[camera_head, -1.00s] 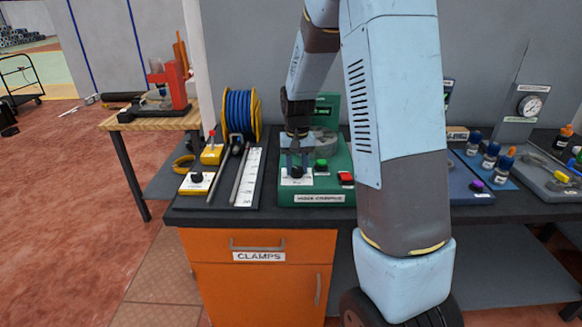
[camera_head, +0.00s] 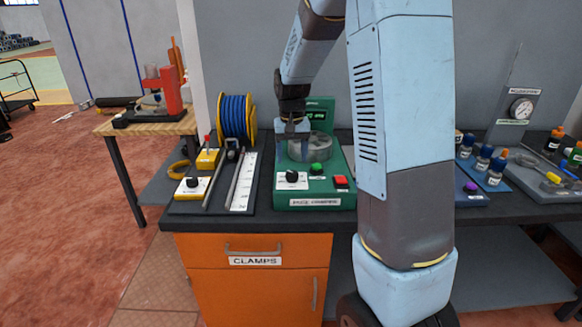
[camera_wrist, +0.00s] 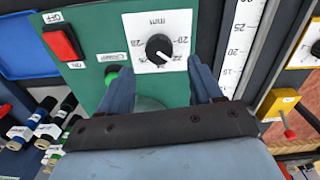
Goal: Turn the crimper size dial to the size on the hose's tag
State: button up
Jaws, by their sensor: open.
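The green hose crimper (camera_head: 336,183) stands on the bench beside my arm. Its size dial is a black knob (camera_head: 292,177) on a white plate at its front left. In the wrist view the dial (camera_wrist: 159,47) sits on a plate marked in mm, with numbers such as 20 and 28 around it. Its white mark seems to point to the lower right, near 22. My gripper (camera_head: 292,150) is open and empty above and behind the dial. In the wrist view its fingers (camera_wrist: 160,82) are spread, with the dial beyond them. I cannot make out a hose tag.
The crimper has a green button (camera_head: 316,168), a red button (camera_head: 341,181) and a grey round die head (camera_head: 312,146). A blue hose reel (camera_head: 237,116) and a ruler board (camera_head: 242,183) stand to the left.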

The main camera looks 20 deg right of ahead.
aim_at(292, 172)
notch_tip(292, 172, up, 8)
dwell(0.4)
dwell(0.3)
jog(key=s+a+r+n+t, duration=0.1)
jog(key=s+r, duration=0.3)
jog(key=s, duration=1)
jog(key=s+a+r+n+t, duration=0.1)
jog(key=s+r+t, duration=0.3)
jog(key=s, duration=1)
jog(key=shift+s+t, duration=0.3)
jog(key=shift+s, duration=0.05)
